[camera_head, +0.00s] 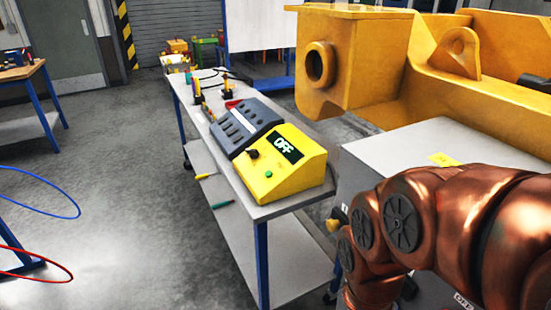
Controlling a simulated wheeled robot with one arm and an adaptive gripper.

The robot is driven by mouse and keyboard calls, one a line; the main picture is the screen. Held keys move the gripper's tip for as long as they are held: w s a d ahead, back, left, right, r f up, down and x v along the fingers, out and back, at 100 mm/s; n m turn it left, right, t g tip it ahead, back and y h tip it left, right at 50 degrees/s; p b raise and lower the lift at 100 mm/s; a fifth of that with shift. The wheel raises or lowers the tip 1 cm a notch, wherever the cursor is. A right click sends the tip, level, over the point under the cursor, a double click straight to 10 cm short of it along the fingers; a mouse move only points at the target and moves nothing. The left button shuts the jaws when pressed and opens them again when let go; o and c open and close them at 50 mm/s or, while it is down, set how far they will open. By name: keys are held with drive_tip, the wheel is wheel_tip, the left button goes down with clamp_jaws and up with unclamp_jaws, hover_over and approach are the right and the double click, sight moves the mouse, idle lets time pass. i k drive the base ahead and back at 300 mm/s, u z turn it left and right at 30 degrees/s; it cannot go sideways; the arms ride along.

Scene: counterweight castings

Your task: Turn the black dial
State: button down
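The black dial (252,154) sits on the sloped front panel of a yellow control box (290,178). A black display (281,149) on the same panel reads "OFF", and a green button (269,174) is below it. The box stands at the near end of a long grey bench (238,187). My copper-coloured arm fills the lower right, to the right of the bench. My gripper is not in view, and nothing is seen touching the dial.
A grey-blue device (245,124) stands behind the box. Small tools lie on the lower shelf. A large yellow casting (405,55) and a grey cabinet (408,150) stand right of the bench. Blue and red hoops (40,172) show at left. Open floor (130,180) lies left of the bench.

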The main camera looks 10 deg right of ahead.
sight(254, 154)
drive_tip(key=z, duration=0.15)
drive_tip(key=k, duration=0.35)
drive_tip(key=u, duration=1.85)
drive_tip(key=i, duration=0.8)
drive_tip(key=z, duration=0.8)
drive_tip(key=i, duration=0.75)
drive_tip(key=z, duration=0.8)
